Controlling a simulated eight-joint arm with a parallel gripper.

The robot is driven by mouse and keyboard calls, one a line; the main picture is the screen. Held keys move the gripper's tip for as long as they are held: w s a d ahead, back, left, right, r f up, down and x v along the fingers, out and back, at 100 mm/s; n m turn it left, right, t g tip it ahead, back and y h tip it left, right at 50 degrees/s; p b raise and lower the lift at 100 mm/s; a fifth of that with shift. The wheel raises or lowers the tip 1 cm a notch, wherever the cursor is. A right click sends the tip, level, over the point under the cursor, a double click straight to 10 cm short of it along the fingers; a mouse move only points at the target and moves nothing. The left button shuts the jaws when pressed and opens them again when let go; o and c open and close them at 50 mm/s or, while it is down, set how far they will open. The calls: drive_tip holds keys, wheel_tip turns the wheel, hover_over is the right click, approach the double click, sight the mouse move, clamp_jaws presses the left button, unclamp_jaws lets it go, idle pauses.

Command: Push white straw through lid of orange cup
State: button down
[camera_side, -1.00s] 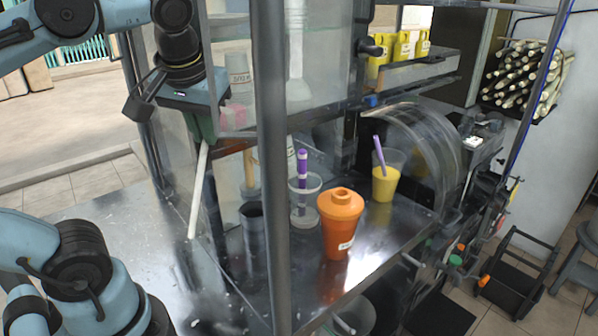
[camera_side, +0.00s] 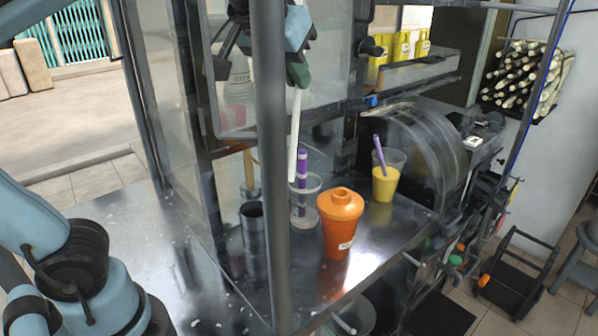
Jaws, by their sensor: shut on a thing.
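The orange cup (camera_side: 338,240) with an orange domed lid (camera_side: 341,205) stands upright on the metal counter. My gripper (camera_side: 298,76) is in the upper middle, partly behind the dark vertical post. It is shut on the white straw (camera_side: 295,135), near the straw's upper part. The straw hangs down nearly upright, leaning slightly. Its lower end is near the purple straws in the clear holder, left of the cup and apart from the lid. I cannot tell exactly where the straw's lower tip ends.
A clear holder (camera_side: 313,183) with purple straws (camera_side: 301,168) stands left of the orange cup. A dark cup (camera_side: 252,228) stands farther left. A clear cup of yellow juice (camera_side: 386,184) stands behind right. The dark vertical post (camera_side: 272,190) crosses the view in front.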

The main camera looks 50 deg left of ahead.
drive_tip(key=w+d+r+m+t, duration=0.2)
drive_tip(key=w+d, duration=0.3)
drive_tip(key=w, duration=0.1)
drive_tip(key=shift+h, duration=0.4)
drive_tip(key=shift+w+a+f, duration=0.1)
drive_tip(key=shift+a+f, duration=0.05)
drive_tip(key=shift+f, duration=1.1)
drive_tip(key=shift+w+a+f, duration=0.1)
drive_tip(key=shift+f, duration=1.1)
drive_tip(key=shift+f, duration=7.7)
drive_tip(key=c, duration=1.2)
unclamp_jaws()
